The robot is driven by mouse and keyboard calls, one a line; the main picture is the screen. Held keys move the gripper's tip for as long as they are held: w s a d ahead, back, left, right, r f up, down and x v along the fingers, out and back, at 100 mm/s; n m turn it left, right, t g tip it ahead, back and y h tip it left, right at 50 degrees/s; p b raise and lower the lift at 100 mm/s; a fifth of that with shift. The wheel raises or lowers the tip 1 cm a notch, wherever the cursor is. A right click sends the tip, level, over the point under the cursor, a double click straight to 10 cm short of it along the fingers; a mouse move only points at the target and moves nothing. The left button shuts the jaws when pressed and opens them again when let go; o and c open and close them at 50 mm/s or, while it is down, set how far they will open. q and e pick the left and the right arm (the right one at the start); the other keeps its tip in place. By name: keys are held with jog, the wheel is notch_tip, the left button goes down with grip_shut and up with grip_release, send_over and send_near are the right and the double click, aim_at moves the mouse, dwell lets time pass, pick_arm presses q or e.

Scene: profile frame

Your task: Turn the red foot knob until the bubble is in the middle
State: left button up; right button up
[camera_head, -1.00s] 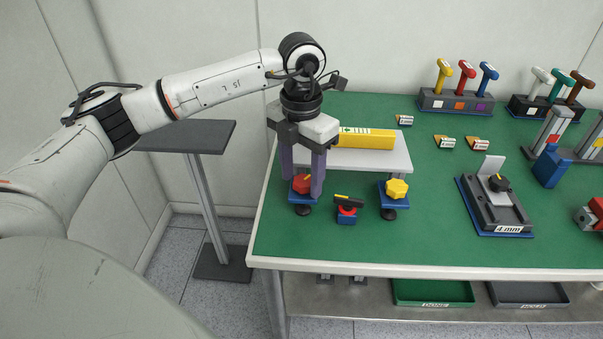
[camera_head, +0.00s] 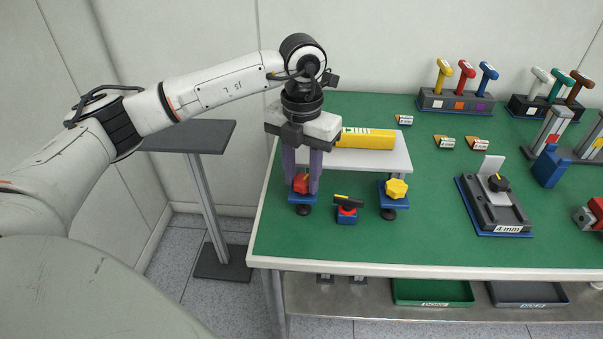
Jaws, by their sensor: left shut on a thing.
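The red foot knob (camera_head: 301,184) sits on a blue foot block at the front left of the white plate (camera_head: 380,156). My left gripper (camera_head: 303,186) points down over it, with its purple fingers shut on the knob's sides and partly hiding it. A yellow spirit level (camera_head: 372,139) lies on the plate; the gripper body covers its left end. The bubble is too small to make out. A yellow foot knob (camera_head: 396,188) stands at the plate's front right corner. My right gripper is out of view.
A black fixture marked 4 mm (camera_head: 495,207) is farther right. Racks with coloured handles (camera_head: 456,101) stand at the back. The green table (camera_head: 330,245) is clear in front.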

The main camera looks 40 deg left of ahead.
aim_at(304, 182)
pick_arm(q)
jog(key=n, duration=0.3)
jog(key=shift+r, duration=0.1)
jog(key=shift+w+d+n+p, duration=0.1)
jog(key=shift+n+p, duration=0.2)
jog(key=shift+n, duration=0.5)
jog(key=o, duration=1)
jog(key=shift+o, duration=0.2)
notch_tip(304, 182, up, 10)
jog(key=shift+r, duration=0.15)
